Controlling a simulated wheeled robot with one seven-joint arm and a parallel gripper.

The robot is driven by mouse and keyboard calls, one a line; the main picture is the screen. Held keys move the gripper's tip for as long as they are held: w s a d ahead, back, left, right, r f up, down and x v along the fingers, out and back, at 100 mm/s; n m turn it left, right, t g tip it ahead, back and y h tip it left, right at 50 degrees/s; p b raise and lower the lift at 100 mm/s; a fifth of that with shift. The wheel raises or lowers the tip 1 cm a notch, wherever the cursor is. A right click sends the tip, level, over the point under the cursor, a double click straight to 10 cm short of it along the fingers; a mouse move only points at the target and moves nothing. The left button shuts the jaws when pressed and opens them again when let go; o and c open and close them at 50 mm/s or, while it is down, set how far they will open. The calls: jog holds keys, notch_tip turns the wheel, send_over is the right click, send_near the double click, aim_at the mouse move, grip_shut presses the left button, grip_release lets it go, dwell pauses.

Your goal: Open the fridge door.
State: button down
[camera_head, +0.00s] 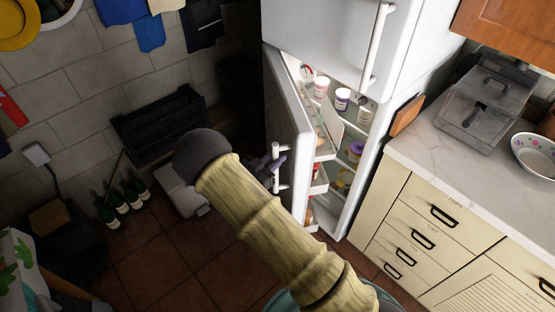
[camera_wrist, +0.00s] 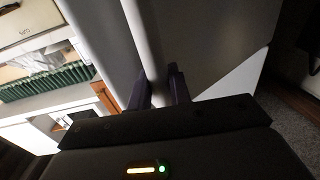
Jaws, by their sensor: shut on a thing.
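The white fridge (camera_head: 350,215) stands in the middle of the head view. Its lower door (camera_head: 289,115) is partly open, swung to the left, with lit shelves and jars showing behind it. The door's white vertical handle (camera_head: 276,178) is on its outer face. My gripper (camera_head: 277,163) is at this handle, partly hidden by my arm. In the wrist view my gripper's dark fingers (camera_wrist: 160,90) are on both sides of the handle bar (camera_wrist: 145,40), shut on it. The door's face (camera_wrist: 205,45) fills much of that view.
The upper fridge door (camera_head: 335,30) is shut. A counter (camera_head: 440,140) with drawers stands to the right. Several bottles (camera_head: 123,196) and a white box (camera_head: 180,192) are on the floor at left. A dark rack (camera_head: 160,125) is by the wall. Tiled floor shows between.

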jog(key=shift+w+r, duration=0.1)
jog(key=c, duration=1.3)
grip_release()
jog(key=shift+c, duration=0.2)
jog(key=shift+a, duration=0.1)
jog(key=b+v, duration=0.3)
jog(key=v, duration=1.4)
jog(key=shift+b, duration=0.35)
